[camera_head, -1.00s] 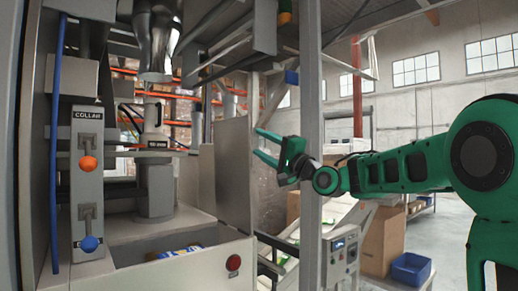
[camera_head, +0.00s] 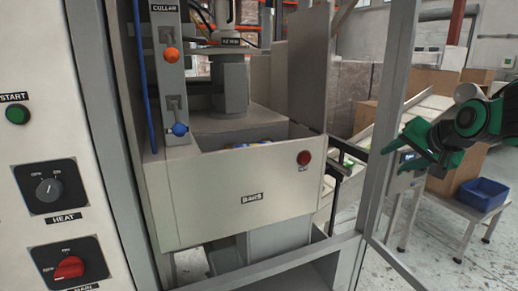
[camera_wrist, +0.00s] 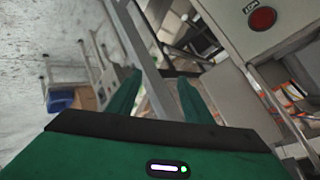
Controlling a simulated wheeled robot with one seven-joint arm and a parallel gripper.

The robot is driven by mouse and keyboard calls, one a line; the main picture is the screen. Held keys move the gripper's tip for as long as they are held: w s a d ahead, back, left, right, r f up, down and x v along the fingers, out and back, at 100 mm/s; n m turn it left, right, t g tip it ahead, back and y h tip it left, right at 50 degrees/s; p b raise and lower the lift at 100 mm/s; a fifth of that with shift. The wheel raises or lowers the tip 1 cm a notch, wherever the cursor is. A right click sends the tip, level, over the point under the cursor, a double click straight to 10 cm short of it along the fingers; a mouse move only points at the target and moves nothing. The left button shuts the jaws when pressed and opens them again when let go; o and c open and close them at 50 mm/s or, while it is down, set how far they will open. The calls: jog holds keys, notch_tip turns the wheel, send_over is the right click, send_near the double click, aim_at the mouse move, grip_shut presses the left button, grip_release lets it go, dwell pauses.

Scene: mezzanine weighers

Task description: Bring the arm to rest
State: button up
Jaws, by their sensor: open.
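My green gripper (camera_head: 418,150) is at the right of the head view, beyond the grey upright post of the machine frame. My arm comes in from the right edge, folded close, with the jaws pointing left. In the wrist view the two green fingers (camera_wrist: 154,98) stand apart with nothing between them. A grey frame bar passes behind the fingers in that view. I cannot tell how near the fingers are to it.
A grey machine with a bin front (camera_head: 235,200) and red button (camera_head: 304,158) stands in the middle. A control panel with a START button (camera_head: 18,115) and HEAT knob (camera_head: 48,190) is at left. A blue crate (camera_head: 482,194) sits on a low table at right.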

jog(key=s+d+f+g, duration=0.1)
jog(key=s+f+g, duration=0.2)
jog(key=s, duration=0.8)
jog(key=s+d+f+n+g, duration=0.1)
jog(key=s+f+g, duration=0.3)
jog(key=s+f, duration=0.4)
jog(key=s+d+f+g, duration=0.1)
jog(key=s+f+g, duration=0.2)
jog(key=s, duration=1.1)
notch_tip(320, 180, down, 3)
jog(key=shift+s+d+f+g, duration=0.2)
jog(key=shift+s+g, duration=0.1)
jog(key=shift+s, duration=0.3)
jog(key=c, duration=0.4)
jog(key=shift+s, duration=0.1)
